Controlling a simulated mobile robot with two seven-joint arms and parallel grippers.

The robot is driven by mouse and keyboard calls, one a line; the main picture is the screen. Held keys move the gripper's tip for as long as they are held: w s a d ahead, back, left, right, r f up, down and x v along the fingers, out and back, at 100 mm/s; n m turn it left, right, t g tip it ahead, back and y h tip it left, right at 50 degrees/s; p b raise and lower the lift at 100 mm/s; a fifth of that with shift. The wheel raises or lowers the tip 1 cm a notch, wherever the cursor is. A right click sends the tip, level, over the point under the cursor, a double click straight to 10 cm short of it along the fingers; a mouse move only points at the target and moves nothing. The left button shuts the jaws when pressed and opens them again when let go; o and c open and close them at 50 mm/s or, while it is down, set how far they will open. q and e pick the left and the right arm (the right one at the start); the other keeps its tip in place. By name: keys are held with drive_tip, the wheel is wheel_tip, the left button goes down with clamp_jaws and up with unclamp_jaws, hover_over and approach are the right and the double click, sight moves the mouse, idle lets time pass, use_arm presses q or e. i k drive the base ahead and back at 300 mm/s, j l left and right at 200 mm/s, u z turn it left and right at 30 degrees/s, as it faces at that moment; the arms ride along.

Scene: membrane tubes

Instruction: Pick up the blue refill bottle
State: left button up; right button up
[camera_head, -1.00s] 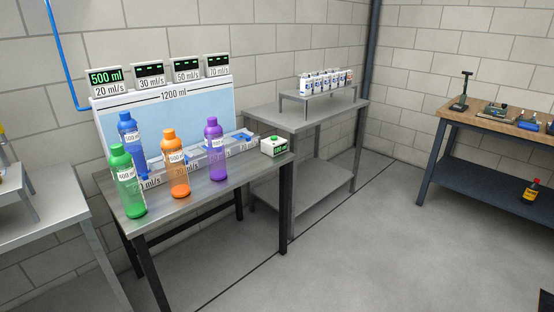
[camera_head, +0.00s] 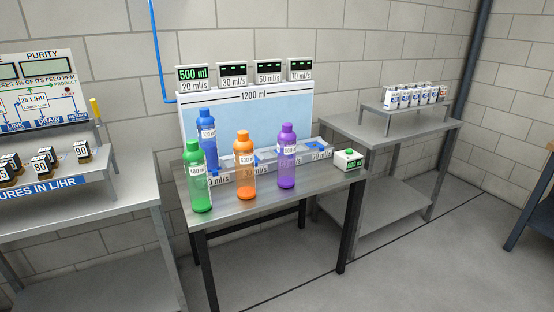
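The blue refill bottle (camera_head: 207,133) stands upright at the back left of the metal table (camera_head: 270,200), in front of the light blue tank panel marked 1200 ml (camera_head: 255,120). The green bottle (camera_head: 197,180) stands in front of it and hides its lower left part. An orange bottle (camera_head: 245,170) and a purple bottle (camera_head: 287,160) stand to its right. Neither of my grippers is in view.
Small displays (camera_head: 193,78) sit above the panel, and a white box with a green display (camera_head: 348,159) stands at the table's right end. A bench with black cartridges (camera_head: 45,157) is at left. A shelf with white containers (camera_head: 415,95) is at right. The front floor is clear.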

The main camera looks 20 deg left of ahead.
sight(206, 126)
drive_tip(key=i+l+u, duration=0.2)
drive_tip(key=l+u, duration=0.25)
drive_tip(key=i+l+u, duration=0.1)
drive_tip(key=l+u, duration=0.85)
drive_tip(key=l, duration=0.2)
